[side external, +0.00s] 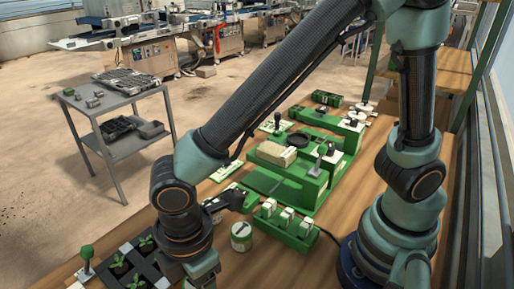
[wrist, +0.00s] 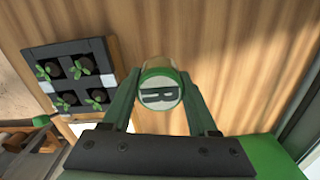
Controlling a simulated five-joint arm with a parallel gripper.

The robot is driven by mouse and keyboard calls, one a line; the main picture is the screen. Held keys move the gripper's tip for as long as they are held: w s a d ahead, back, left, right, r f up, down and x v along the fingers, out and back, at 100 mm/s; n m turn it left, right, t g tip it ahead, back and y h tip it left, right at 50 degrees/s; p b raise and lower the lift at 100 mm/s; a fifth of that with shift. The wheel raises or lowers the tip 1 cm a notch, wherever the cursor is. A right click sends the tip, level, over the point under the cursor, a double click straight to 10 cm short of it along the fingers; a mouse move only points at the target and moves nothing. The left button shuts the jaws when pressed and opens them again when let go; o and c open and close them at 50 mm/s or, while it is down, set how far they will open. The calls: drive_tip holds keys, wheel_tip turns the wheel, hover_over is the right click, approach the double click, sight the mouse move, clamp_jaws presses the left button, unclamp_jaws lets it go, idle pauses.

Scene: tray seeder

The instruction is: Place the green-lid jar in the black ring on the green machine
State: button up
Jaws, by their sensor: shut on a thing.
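In the side view my fingers are not clearly seen. A pale jar with a green-rimmed lid (side external: 241,236) shows there, right of my wrist; I cannot tell if it is the same jar. The green machine (side external: 285,185) stands beyond it, with the black ring (side external: 298,140) on its upper part, apparently empty.
A black seedling tray (wrist: 68,42) lies left of the jar; it also shows in the side view (side external: 135,262). A green box with white switches (side external: 290,228) stands in front of the machine. A tan block (side external: 277,153) sits near the ring. A grey cart (side external: 115,110) stands off the table.

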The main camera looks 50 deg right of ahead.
drive_tip(key=shift+f, duration=4.35)
drive_tip(key=shift+f, duration=0.15)
drive_tip(key=o, duration=1.4)
